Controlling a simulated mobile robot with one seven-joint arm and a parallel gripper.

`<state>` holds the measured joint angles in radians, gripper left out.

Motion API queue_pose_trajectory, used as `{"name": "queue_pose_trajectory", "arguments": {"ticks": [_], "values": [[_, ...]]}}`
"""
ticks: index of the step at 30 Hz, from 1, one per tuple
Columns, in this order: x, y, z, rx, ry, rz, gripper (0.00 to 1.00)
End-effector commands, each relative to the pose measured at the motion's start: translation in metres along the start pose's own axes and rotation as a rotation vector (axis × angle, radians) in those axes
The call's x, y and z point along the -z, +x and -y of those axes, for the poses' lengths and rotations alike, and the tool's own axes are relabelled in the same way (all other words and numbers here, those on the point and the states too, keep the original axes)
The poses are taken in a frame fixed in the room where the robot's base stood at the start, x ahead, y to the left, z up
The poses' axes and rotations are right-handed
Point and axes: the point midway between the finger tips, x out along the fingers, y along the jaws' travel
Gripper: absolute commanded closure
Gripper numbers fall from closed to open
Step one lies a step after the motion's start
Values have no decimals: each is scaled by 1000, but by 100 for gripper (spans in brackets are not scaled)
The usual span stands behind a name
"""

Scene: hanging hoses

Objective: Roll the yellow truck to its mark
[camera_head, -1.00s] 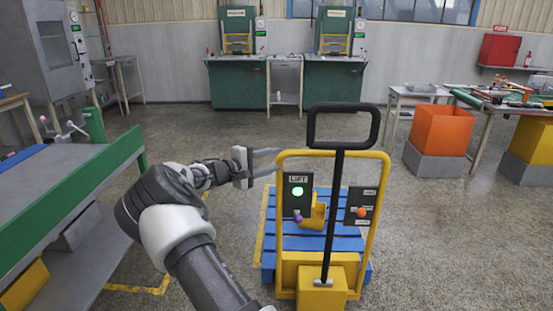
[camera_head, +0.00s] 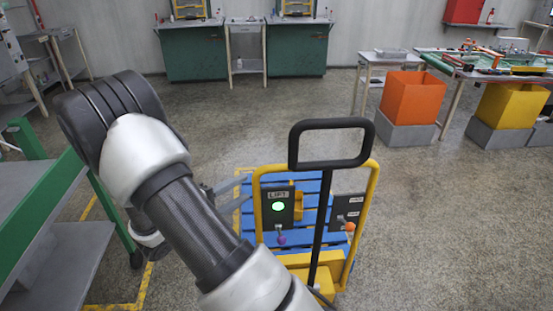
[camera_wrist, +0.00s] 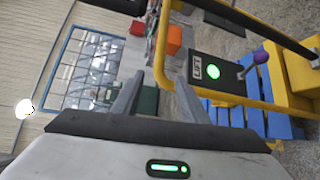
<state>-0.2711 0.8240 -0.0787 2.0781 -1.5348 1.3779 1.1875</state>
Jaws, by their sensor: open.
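The yellow truck (camera_head: 258,213) stands right of my arm, with a black loop handle (camera_head: 332,143) at its near end. Its LIFT panel (camera_head: 272,196) has a lit green lamp and a purple-knobbed lever (camera_head: 282,240). A second dark panel has an orange-knobbed lever (camera_head: 350,227). A blue slatted pallet (camera_head: 316,190) is at the truck's far side. My gripper (camera_head: 225,196) is left of the LIFT panel, partly hidden by my arm. In the wrist view my gripper (camera_wrist: 157,78) is open and empty, with the truck to its right. Yellow floor lines (camera_head: 146,290) show at lower left.
A green-edged bench (camera_head: 55,205) stands close on the left. An orange bin (camera_head: 413,97) and a yellow bin (camera_head: 510,105) stand on grey bases at right. Green cabinets (camera_head: 195,52) line the back. The floor behind and right of the truck is open.

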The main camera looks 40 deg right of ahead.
Motion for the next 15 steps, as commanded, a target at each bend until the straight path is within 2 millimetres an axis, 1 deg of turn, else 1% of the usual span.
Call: {"name": "queue_pose_trajectory", "arguments": {"ticks": [5,15], "values": [[-2,27,1,0,0,6,60],[-2,102,2,1,0,7,60]]}}
